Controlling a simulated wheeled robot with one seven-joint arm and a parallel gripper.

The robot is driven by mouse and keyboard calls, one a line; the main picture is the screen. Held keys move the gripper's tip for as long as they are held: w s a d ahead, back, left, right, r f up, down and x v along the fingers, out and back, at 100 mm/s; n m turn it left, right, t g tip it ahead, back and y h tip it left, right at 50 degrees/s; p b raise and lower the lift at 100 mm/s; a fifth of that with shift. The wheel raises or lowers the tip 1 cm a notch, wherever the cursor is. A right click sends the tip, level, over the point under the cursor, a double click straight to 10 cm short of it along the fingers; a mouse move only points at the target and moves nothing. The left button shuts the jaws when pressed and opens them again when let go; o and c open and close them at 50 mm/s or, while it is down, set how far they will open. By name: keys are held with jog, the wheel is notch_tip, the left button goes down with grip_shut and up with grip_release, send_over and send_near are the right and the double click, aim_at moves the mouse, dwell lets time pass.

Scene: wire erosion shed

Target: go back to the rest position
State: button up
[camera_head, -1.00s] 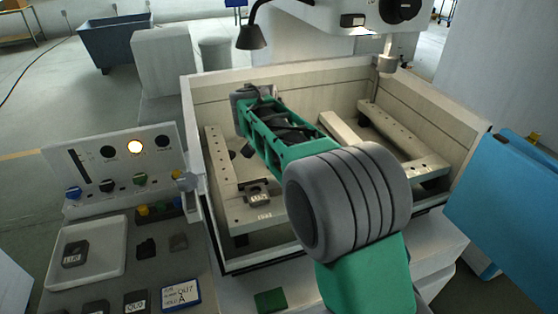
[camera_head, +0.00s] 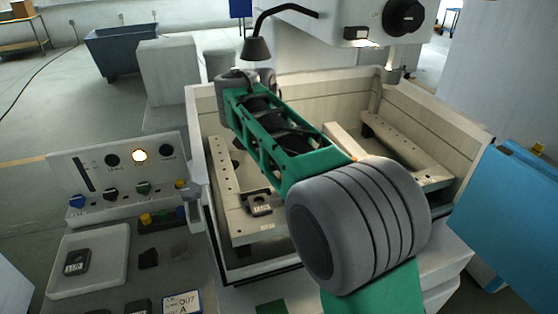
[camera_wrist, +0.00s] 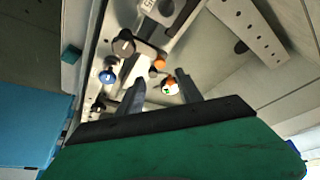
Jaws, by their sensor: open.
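My arm reaches over the open machine tank (camera_head: 420,100). In the head view its outer end is raised near the tank's back left corner, and the jaws cannot be made out behind the wrist. In the wrist view my gripper (camera_wrist: 160,80) shows two dark fingers spread apart, with nothing held between them. Past the fingers are a grey knob (camera_wrist: 123,45), a blue knob (camera_wrist: 108,76) and small orange parts. A dark labelled block (camera_head: 260,204) sits at the left rail (camera_head: 226,185) in the tank, apart from my gripper.
A control panel (camera_head: 110,172) with a lit lamp stands left of the tank. A white tray (camera_head: 112,245) holds another dark labelled block (camera_head: 77,262). A black lamp (camera_head: 256,48) and the machine head (camera_head: 350,20) hang over the back. A blue panel (camera_head: 510,210) is at the right.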

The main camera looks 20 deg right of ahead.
jog(key=s+a+f+n+y, duration=0.1)
jog(key=s+f+n, duration=0.3)
jog(key=s, duration=0.7)
jog(key=s+a+f+n+y, duration=0.2)
jog(key=s+a+f+n, duration=0.2)
jog(key=s, duration=0.7)
jog(key=shift+s+a+f+n+t, duration=0.15)
jog(key=shift+s+f+n+t, duration=0.2)
jog(key=shift+f+n, duration=0.45)
